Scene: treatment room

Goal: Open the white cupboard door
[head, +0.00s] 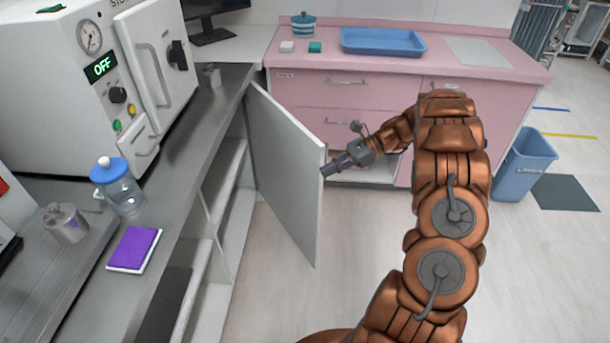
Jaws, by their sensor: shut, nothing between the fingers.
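The white cupboard door (284,170) stands swung well out from the grey counter in the head view. The cupboard's white shelves (227,185) show behind it, to the left. My gripper (326,170) is shut and empty at the door's free right edge. Its fingertips point left toward that edge; I cannot tell whether they touch it. No handle shows on the visible face of the door.
The grey counter (185,165) carries a white sterilizer (50,105), a blue-lidded jar (122,190) and a purple book (134,248). Pink drawers (345,88) stand behind the door. A blue bin (524,165) is at right. The floor before the door is clear.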

